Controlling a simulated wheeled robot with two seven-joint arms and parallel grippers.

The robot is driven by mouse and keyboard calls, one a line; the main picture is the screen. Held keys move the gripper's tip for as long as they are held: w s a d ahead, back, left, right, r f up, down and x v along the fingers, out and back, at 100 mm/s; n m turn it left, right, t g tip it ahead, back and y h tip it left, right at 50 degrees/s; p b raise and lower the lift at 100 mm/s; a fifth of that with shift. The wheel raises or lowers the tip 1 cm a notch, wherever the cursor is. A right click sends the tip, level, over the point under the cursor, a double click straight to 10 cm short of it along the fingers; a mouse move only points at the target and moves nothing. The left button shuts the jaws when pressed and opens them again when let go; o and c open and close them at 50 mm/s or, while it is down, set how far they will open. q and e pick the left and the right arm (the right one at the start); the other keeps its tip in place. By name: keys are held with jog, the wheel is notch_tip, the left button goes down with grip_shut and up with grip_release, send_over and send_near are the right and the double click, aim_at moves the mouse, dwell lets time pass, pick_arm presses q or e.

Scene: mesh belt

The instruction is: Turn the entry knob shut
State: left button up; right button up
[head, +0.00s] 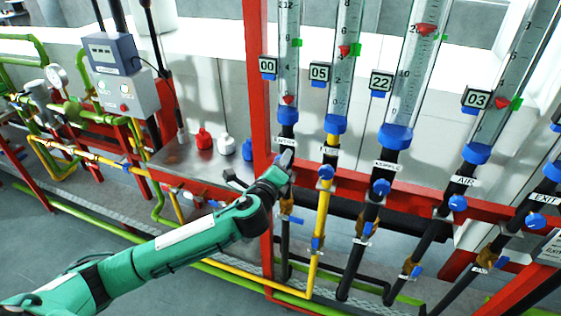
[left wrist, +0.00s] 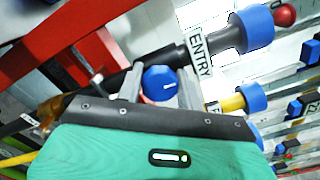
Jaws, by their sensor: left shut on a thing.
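The entry knob (left wrist: 158,78) is a blue knob with a short white mark, on a dark pipe next to the white ENTRY label (left wrist: 200,56). My left gripper (left wrist: 160,84) is shut on it, one finger on each side, in the left wrist view. In the head view my left gripper (head: 284,163) reaches the leftmost flow tube's pipe, just below its label (head: 285,142), and hides the knob there. My right gripper is in neither view.
More pipes with blue knobs stand to the right, including the yellow pipe's knob (head: 326,172) close beside my gripper and the AIR knob (head: 457,203). A red upright post (head: 257,90) stands just left. A metal table (head: 190,160) holds small bottles.

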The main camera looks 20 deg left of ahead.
pick_arm(q)
jog(key=shift+f, duration=0.1)
jog(key=o, duration=1)
jog(key=s+b, duration=0.4)
jog(key=s, duration=1)
jog(key=shift+a, duration=0.25)
jog(key=shift+w, duration=0.1)
